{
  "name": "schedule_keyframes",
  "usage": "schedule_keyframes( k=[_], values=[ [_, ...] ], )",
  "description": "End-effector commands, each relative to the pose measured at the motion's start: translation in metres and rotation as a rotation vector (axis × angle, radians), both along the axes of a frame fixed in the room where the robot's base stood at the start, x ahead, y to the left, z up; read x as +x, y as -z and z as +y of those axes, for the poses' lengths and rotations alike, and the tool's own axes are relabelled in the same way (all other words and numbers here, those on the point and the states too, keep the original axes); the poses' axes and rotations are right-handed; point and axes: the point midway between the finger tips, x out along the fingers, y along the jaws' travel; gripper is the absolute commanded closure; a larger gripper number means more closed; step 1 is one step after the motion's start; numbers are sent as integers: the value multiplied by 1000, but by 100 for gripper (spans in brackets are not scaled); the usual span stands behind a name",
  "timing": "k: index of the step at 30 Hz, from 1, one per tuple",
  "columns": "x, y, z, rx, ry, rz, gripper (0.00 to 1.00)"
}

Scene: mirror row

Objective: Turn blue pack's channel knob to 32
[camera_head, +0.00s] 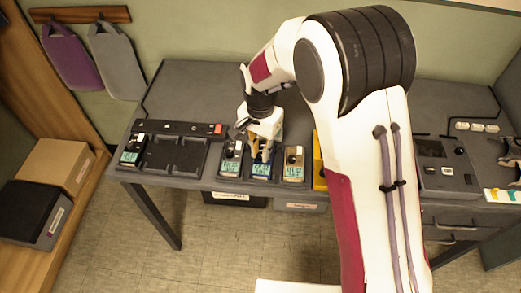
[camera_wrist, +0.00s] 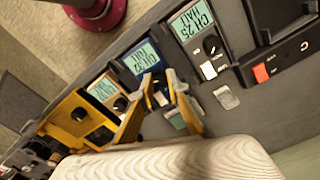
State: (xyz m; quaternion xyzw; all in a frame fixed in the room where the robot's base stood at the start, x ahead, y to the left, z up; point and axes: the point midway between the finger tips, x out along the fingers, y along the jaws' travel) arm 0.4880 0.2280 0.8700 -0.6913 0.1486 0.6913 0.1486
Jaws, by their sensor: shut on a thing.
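The blue pack (camera_head: 261,170) stands in a row of packs on the dark bench, with a lit display facing front. In the wrist view its blue-edged display (camera_wrist: 141,57) starts with CH; its channel digits are too blurred to read surely. My gripper (camera_head: 263,151) reaches down over the blue pack. In the wrist view its two fingertips (camera_wrist: 160,78) are shut on the blue pack's channel knob, just behind the display. The fingers hide most of the knob, so its pointer cannot be told.
A dark pack (camera_wrist: 194,24) reading CH 25 stands close on one side. A tan pack (camera_head: 294,168) and a yellow case (camera_head: 319,169) stand on the other. Another pack (camera_head: 131,152) and an empty charging tray (camera_head: 177,154) are at the bench's left end.

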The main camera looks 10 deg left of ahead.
Motion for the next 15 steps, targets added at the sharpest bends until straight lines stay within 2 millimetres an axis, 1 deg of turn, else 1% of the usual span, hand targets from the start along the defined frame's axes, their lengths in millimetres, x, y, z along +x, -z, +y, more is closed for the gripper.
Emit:
schedule_keyframes(
  k=[6,15],
  values=[
    [0,0,0,0,72,0,100],
    [0,0,0,0,91,0,100]
  ],
)
